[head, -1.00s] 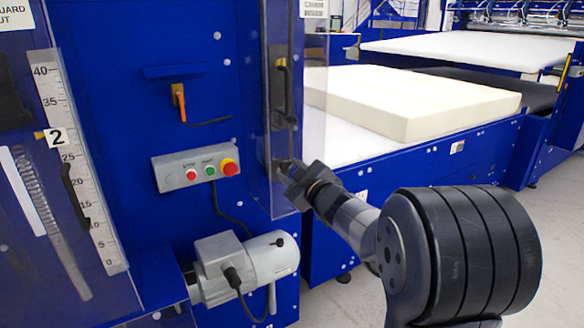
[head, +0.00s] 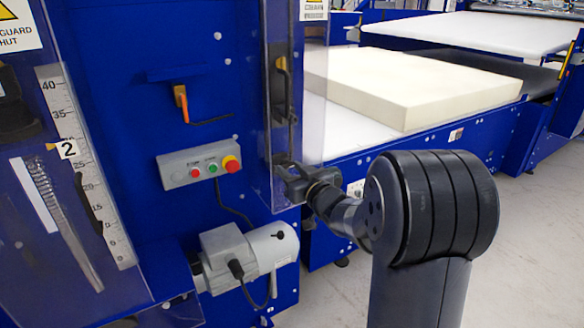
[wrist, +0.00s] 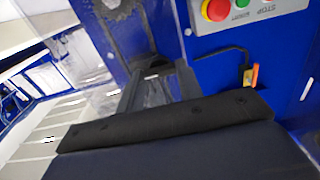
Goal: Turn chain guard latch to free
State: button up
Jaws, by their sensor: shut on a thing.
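The clear chain guard (head: 279,120) stands upright on the right edge of the blue machine. Its latch (head: 281,158) is a small dark part low on the guard, mostly covered by my fingers. My gripper (head: 284,171) is at the guard's lower part, shut on the latch. In the wrist view my gripper (wrist: 153,75) shows two dark fingers reaching towards the guard, with a small dark part between their tips. The latch's exact angle cannot be made out.
A grey button box (head: 200,167) and an orange-handled switch (head: 182,97) are left of the guard. A motor (head: 248,262) sits below. A foam block (head: 413,85) lies on the conveyor behind.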

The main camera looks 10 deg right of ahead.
dwell(0.4)
jog(key=o, duration=1)
jog(key=v, duration=1.1)
jog(key=shift+b, duration=0.4)
jog(key=shift+w+a, duration=0.1)
jog(key=shift+w, duration=0.1)
jog(key=p+x, duration=0.1)
jog(key=x, duration=0.9)
jog(key=shift+w+a, duration=0.1)
jog(key=shift+w, duration=0.3)
jog(key=shift+s, duration=0.1)
jog(key=shift+s, duration=0.1)
